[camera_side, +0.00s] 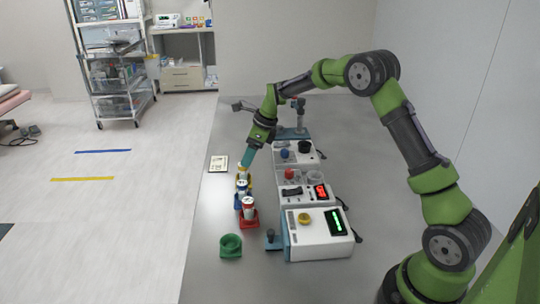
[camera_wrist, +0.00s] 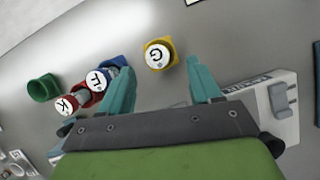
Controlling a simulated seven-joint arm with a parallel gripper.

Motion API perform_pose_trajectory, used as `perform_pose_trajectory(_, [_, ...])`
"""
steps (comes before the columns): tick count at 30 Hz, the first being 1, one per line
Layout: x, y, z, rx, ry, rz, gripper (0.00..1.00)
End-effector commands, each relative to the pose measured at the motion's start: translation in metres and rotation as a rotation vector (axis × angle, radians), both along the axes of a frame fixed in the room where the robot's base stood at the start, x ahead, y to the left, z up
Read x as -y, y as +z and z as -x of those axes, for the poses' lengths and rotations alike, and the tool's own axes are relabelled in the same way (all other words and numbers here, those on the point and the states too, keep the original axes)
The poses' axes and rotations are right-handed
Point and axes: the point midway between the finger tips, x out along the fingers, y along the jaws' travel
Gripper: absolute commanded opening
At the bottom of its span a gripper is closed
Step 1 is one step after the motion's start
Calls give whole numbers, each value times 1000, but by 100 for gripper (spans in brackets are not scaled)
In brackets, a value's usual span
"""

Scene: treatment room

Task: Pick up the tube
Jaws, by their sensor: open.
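Three white-capped tubes stand upright in coloured holders. The tube lettered G (camera_wrist: 157,55) is in the yellow holder (camera_wrist: 170,42), between and just beyond my open fingertips in the wrist view. A second tube (camera_wrist: 100,81), its letter hard to read, is in a blue holder, left of my left finger. The tube lettered K (camera_wrist: 67,105) is in a red holder, farther left; in the side view this tube (camera_side: 248,203) is nearest the camera. My gripper holds nothing.
An empty green holder (camera_side: 230,246) stands nearer the side camera. To the right of the holders is a row of devices, including a white one with a green display (camera_side: 320,236). A small card (camera_side: 218,164) lies left of my gripper. The grey table's left strip is mostly clear.

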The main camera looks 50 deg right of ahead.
Motion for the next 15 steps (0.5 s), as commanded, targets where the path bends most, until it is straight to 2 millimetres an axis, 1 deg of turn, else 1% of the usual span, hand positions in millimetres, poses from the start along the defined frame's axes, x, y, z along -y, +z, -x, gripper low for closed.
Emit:
perform_pose_trajectory(4, [-5, -12, -5, -2, 1, -1, 63])
perform_pose_trajectory(10, [-14, -38, -16, -2, 1, -1, 63])
perform_pose_trajectory(12, [-15, -44, -19, 0, 0, -1, 63])
perform_pose_trajectory(15, [-16, -47, -20, 0, -1, 0, 63])
